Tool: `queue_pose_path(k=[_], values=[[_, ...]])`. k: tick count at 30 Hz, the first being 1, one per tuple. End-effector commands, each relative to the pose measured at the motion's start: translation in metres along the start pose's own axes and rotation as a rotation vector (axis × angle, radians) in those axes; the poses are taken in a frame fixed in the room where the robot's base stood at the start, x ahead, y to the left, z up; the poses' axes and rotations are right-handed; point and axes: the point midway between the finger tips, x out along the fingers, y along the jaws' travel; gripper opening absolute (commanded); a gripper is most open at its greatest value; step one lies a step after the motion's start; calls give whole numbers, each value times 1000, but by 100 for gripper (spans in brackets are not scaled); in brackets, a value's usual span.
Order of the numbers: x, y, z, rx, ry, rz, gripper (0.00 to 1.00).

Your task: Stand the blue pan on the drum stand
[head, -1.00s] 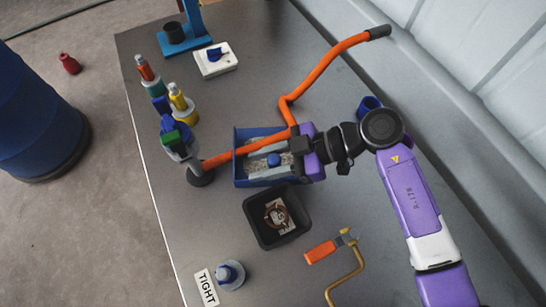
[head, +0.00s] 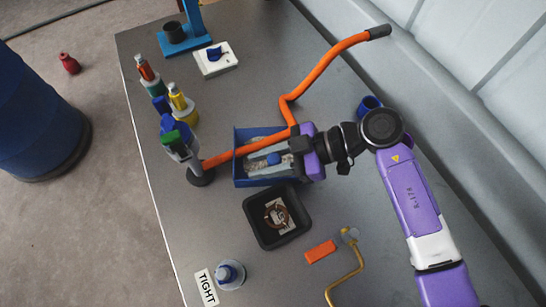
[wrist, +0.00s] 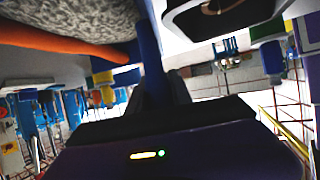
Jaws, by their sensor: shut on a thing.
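The blue pan (head: 239,141) is an open box on the grey table, with grey material and a blue-knobbed piece in it. My gripper (head: 298,146) is at its right side. In the wrist view, the fingers (wrist: 160,85) are shut on a blue upright strip (wrist: 151,45), which looks like the pan's wall. Whether the pan is clear of the table I cannot tell. A large blue drum (head: 38,120) stands on the floor at the far left, its top cut off by the picture edge. No separate drum stand can be made out.

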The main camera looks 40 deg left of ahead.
Motion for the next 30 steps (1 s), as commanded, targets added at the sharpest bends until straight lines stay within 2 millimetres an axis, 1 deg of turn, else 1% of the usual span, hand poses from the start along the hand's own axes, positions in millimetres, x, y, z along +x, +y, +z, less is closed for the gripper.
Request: queue_pose_path(k=[23, 26, 30], values=[[-1, 0, -2, -1, 0, 1, 0], [-3, 0, -6, -3, 0, 1, 0], [-10, 0, -19, -4, 0, 1, 0]])
